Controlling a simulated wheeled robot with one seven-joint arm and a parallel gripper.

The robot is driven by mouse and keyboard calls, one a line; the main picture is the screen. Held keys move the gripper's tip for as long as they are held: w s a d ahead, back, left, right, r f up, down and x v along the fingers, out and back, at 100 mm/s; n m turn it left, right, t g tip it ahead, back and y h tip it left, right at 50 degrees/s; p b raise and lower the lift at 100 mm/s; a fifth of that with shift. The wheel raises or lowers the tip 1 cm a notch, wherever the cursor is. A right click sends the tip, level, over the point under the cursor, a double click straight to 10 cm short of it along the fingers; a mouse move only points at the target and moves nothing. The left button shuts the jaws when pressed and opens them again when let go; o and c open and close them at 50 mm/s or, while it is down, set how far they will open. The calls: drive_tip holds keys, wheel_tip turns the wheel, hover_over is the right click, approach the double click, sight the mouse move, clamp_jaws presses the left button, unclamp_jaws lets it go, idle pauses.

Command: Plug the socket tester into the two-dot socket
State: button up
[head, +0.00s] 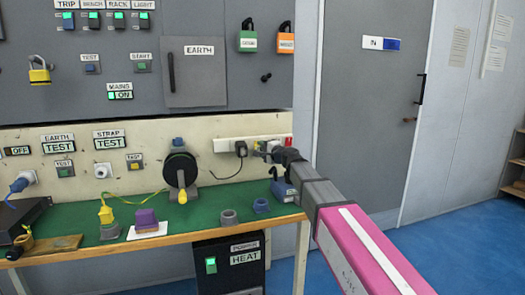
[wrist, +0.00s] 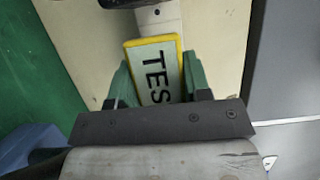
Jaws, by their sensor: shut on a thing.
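My gripper (wrist: 158,72) is shut on the socket tester (wrist: 155,65), a block with a yellow rim and a pale face lettered "TES", held between two green fingers. In the head view my gripper (head: 261,151) is at the right part of the white socket strip (head: 228,145) on the wall. The strip also shows in the wrist view (wrist: 172,18), just beyond the tester, with one dark dot visible. The tester covers the strip behind it, so I cannot tell whether it touches or enters a socket. The two-dot mark cannot be made out.
A black plug (head: 241,149) with a cord sits in the strip left of my gripper. A cable reel (head: 180,168) stands farther left. The green bench (head: 225,197) below carries grey and blue rings and a blue item (head: 284,189). A grey door (head: 375,110) is right.

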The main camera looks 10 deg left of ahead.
drive_tip(key=shift+w+a, duration=0.45)
drive_tip(key=shift+w, duration=0.25)
drive_tip(key=o, duration=1.1)
drive_tip(key=shift+s+d, duration=0.1)
drive_tip(key=shift+d, duration=0.05)
drive_tip(key=v, duration=1)
drive_tip(key=shift+s+d, duration=0.15)
drive_tip(key=shift+d, duration=0.05)
